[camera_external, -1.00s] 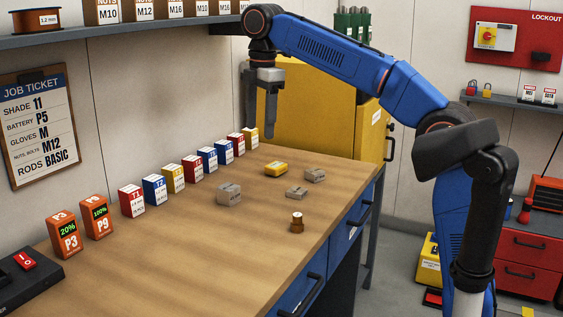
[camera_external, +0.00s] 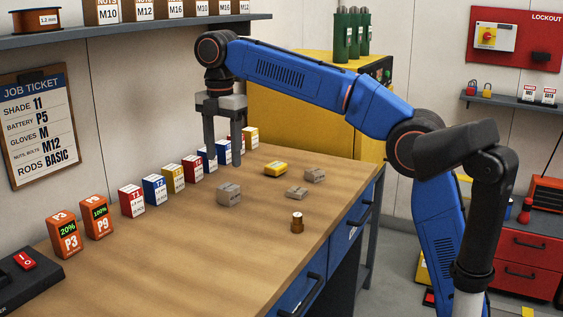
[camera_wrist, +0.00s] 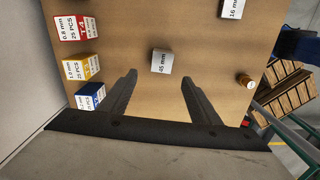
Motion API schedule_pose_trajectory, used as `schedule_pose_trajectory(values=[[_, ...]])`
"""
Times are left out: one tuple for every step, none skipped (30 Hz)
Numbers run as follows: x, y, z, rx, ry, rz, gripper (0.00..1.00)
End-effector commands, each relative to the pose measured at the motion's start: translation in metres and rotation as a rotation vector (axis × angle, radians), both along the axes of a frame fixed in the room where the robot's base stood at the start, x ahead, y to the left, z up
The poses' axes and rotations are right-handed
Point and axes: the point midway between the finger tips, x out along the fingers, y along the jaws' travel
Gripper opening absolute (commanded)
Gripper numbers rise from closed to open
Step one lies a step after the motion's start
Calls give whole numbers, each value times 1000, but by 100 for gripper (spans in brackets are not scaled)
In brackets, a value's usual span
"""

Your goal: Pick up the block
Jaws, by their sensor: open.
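A grey block (camera_external: 229,195) stands on the wooden bench, right of the row of small boxes. In the wrist view this block (camera_wrist: 162,62) is marked 45 mm and lies just beyond and between the fingertips. Two smaller grey blocks, one nearer (camera_external: 297,192) and one farther (camera_external: 314,175), lie to its right; a block marked 16 mm (camera_wrist: 232,9) is partly cut off in the wrist view. My gripper (camera_external: 223,165) is open and empty, pointing down above the bench behind the larger grey block. Its fingers (camera_wrist: 160,79) are apart and touch no block.
A row of red, blue and yellow boxes (camera_external: 154,189) runs along the wall side, close to my gripper. Orange battery packs (camera_external: 97,219) stand at the near left. The bench's near middle is clear.

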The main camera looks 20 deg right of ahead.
Motion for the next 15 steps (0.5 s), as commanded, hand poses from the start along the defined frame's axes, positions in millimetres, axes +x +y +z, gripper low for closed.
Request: schedule_pose_trajectory(values=[[-1, -1, -9, -1, 2, 0, 57], [-1, -1, -14, -3, 2, 0, 57], [0, -1, -21, -1, 2, 0, 57], [0, -1, -27, -3, 2, 0, 57], [0, -1, -31, -1, 2, 0, 57], [-1, -1, -37, -1, 2, -1, 57], [0, -1, -41, -1, 1, -1, 57], [0, -1, -44, -1, 1, -1, 57], [0, -1, -48, -1, 1, -1, 57], [0, -1, -50, -1, 1, -1, 57], [0, -1, -52, 0, 0, -1, 57], [0, -1, -54, 0, 0, -1, 57], [0, -1, -55, 0, 0, -1, 57], [0, -1, -56, 0, 0, -1, 57], [0, -1, -58, 0, 0, -1, 57]])
